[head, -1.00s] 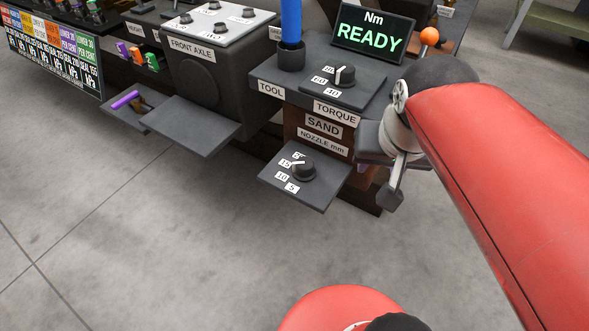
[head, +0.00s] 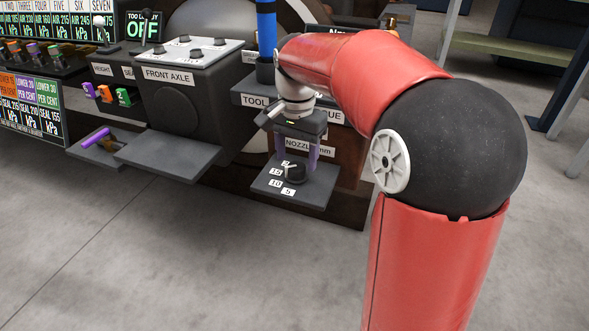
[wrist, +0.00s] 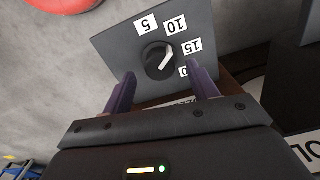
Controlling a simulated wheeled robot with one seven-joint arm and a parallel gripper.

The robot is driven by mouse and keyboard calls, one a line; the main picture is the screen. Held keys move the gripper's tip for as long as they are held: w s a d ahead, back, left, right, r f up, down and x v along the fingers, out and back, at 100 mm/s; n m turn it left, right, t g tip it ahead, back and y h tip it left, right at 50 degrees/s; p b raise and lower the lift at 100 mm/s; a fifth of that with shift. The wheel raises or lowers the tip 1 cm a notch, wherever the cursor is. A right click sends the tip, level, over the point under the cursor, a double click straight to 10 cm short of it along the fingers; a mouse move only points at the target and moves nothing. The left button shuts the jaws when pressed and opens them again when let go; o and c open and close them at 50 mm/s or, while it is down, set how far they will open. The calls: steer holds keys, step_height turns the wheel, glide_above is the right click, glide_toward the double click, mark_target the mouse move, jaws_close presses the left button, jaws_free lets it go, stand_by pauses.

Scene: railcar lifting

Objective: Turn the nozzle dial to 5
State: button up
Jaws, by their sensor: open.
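The nozzle dial (head: 295,173) is a black round knob with a white pointer line on a dark, tilted plate (head: 310,194). Number labels surround it, with 5 nearest the front edge. In the wrist view the dial (wrist: 159,61) has its pointer aimed between the 10 and 15 labels, closer to 15. The 5 label (wrist: 147,26) is at the far side there. My gripper (head: 297,160) is open, with its two purple fingers above and behind the dial. In the wrist view my gripper (wrist: 160,92) has its fingers spread short of the dial, touching nothing visible.
A FRONT AXLE box (head: 178,100) with a shelf stands to the left. Coloured switches (head: 105,94) and a purple-handled lever (head: 97,138) are farther left. A blue upright handle (head: 266,30) stands behind my arm. Floor in front is clear.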

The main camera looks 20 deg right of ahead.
mark_target(297, 165)
steer(key=shift+f, duration=1.7)
steer(key=shift+c, duration=0.3)
steer(key=c, duration=0.9)
